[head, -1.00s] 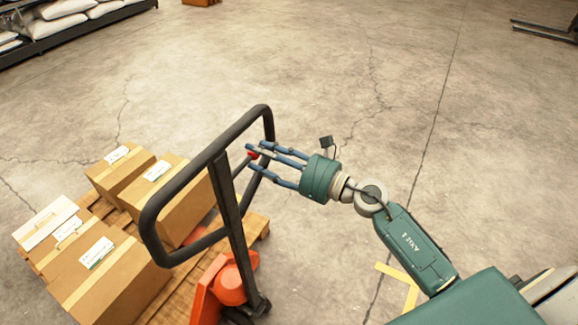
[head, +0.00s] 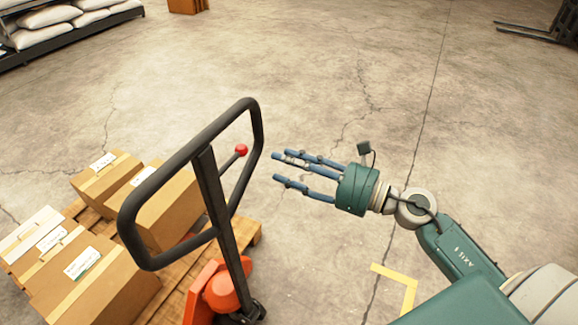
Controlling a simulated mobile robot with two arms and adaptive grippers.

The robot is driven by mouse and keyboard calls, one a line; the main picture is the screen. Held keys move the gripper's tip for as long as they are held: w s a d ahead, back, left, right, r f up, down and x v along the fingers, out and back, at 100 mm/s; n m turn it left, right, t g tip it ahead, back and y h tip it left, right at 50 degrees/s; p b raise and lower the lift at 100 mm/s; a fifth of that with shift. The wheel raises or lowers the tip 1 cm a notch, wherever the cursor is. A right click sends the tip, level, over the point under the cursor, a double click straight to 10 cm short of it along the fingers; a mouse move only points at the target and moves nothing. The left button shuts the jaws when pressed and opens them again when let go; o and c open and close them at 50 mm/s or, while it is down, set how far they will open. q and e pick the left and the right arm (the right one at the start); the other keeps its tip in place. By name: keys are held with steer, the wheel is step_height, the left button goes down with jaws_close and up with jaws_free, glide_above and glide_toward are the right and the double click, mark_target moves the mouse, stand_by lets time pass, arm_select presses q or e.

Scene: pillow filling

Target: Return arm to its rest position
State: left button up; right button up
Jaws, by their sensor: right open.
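My right gripper (head: 289,170) is in the middle of the head view. Its blue fingers are spread and empty, pointing left toward the pallet jack handle (head: 133,213). A gap of bare floor shows between the fingertips and the black handle loop. A red knob (head: 241,150) on a short lever sits inside the loop, left of the fingertips and apart from them. My right arm (head: 459,252) reaches in from the lower right. My left gripper is not in view.
The orange pallet jack (head: 207,293) stands at a wooden pallet (head: 245,238) with several cardboard boxes (head: 98,284). Sacks lie on a dark rack (head: 73,38) at the upper left. Yellow tape (head: 394,272) marks the floor. Open concrete lies above and right of the gripper.

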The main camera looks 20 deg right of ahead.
stand_by(0.3)
steer(key=w+d+f+m+t+h, duration=0.1)
steer(key=w+d+f+m+h, duration=0.2)
steer(key=f+m, duration=0.5)
steer(key=d+f+m+t+h, duration=0.1)
steer(key=d+f+m+h, duration=0.2)
steer(key=d+f+m, duration=0.6)
steer(key=s+f+m+g+h+b, duration=0.1)
steer(key=s+f+m, duration=0.2)
steer(key=f, duration=0.5)
steer(key=s+f+m+g+h, duration=0.2)
steer(key=f+m, duration=0.2)
steer(key=f, duration=0.5)
steer(key=s+f+m+g+h+b, duration=0.1)
steer(key=s+f+m, duration=0.2)
steer(key=f, duration=0.5)
steer(key=s+a+f+m+g+h, duration=0.25)
steer(key=s+f+m+g, duration=0.4)
steer(key=s+f, duration=1.1)
steer(key=s+a+f+m+g, duration=0.2)
steer(key=s+a+f+m, duration=0.2)
steer(key=s, duration=0.6)
steer(key=s+a+f+m+g+y, duration=0.1)
steer(key=s+a+f+m+g, duration=0.1)
steer(key=s+f, duration=0.5)
steer(key=s+a+m, duration=0.1)
steer(key=s+a, duration=0.1)
steer(key=s, duration=0.1)
steer(key=shift+s+m+g+b, duration=0.35)
steer(key=shift+s+b, duration=0.05)
